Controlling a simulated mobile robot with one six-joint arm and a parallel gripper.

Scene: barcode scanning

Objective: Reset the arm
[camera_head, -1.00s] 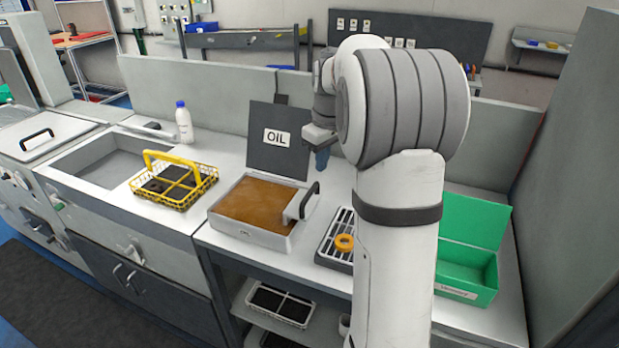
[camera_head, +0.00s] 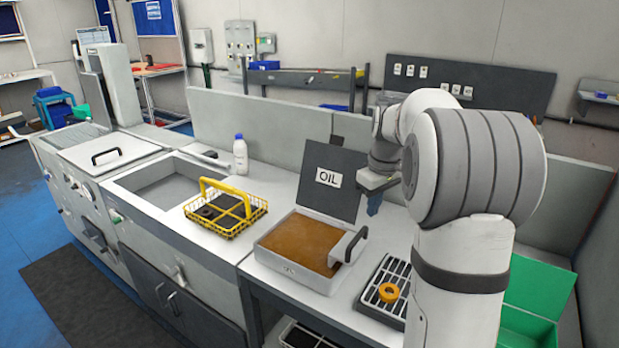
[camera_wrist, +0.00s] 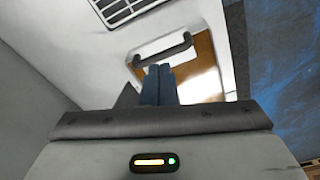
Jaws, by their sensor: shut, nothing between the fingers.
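My arm rises at the right of the head view and bends over the counter. My gripper (camera_head: 374,203) points down above the counter, behind the oil tray (camera_head: 262,255) and just right of its upright lid marked OIL (camera_head: 329,179). In the wrist view the blue fingers (camera_wrist: 158,86) are together with nothing between them. Beyond them the oil tray shows with its dark handle (camera_wrist: 163,50). The gripper appears clear of the tray and touches nothing that I can see.
A yellow wire basket (camera_head: 226,221) with dark inserts stands left of the oil tray, near the sink (camera_head: 160,187) and a white bottle (camera_head: 241,154). A slotted rack (camera_head: 370,302) holds an orange ring (camera_head: 389,292). A green bin (camera_head: 527,325) stands at the right, partly behind my arm.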

